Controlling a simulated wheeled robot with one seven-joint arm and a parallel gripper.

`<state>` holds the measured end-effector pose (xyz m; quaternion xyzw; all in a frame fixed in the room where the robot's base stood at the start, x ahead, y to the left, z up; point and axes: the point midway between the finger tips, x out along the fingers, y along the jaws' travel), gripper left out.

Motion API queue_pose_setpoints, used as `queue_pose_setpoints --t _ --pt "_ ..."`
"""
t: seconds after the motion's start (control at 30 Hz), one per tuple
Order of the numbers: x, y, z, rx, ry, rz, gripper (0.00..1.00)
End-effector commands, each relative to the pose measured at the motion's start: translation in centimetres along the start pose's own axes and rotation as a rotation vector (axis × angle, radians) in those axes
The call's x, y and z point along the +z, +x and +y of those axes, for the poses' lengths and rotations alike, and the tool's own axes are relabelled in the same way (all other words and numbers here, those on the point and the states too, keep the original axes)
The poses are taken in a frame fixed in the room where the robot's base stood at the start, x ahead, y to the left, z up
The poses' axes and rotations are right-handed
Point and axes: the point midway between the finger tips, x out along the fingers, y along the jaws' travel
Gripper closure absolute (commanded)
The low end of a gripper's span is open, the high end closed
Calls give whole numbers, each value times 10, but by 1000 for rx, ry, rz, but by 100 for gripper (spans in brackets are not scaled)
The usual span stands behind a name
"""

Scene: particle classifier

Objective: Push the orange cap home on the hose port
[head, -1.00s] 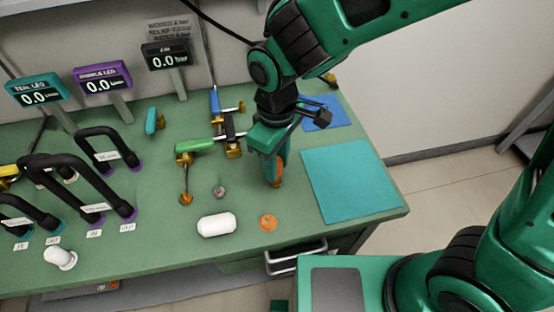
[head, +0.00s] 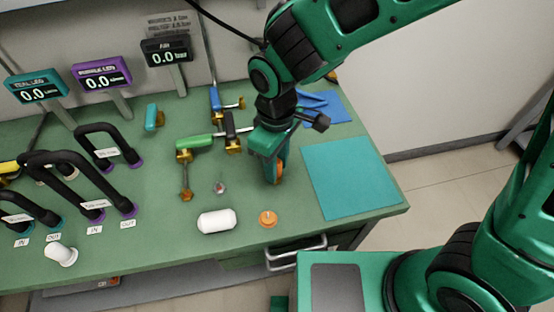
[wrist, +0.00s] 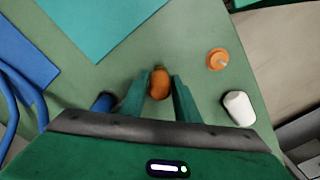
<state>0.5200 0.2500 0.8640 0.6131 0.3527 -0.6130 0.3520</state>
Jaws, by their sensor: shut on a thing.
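My gripper (head: 277,178) points down over the bench, left of the teal mat. In the wrist view my gripper (wrist: 159,88) has its fingers closed on a rounded orange cap (wrist: 160,84). The cap also shows low between the fingers in the head view (head: 281,173). A separate flat orange disc (head: 268,219) with a pale stub stands on the bench in front of the gripper, apart from it. It also shows in the wrist view (wrist: 217,59). I cannot tell for sure whether this disc is the hose port. The underside of the held cap is hidden.
A white cylinder (head: 217,221) lies left of the orange disc. A green-handled valve (head: 202,142) and black hoses (head: 75,185) are to the left. The teal mat (head: 350,180) is bare. A blue mat (head: 325,105) with a blue tool lies behind the gripper.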

Motion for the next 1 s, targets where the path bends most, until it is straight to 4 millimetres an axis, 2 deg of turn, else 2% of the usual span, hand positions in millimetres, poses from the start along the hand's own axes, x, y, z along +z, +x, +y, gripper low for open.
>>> queue_pose_setpoints --t 0.67,0.7,0.77,1.0 --pt "1 15 0 0 0 -2 93" --pt "1 15 0 0 0 -1 62" --pt "1 15 0 0 0 -1 50" --pt "0 14 0 0 0 -1 50"
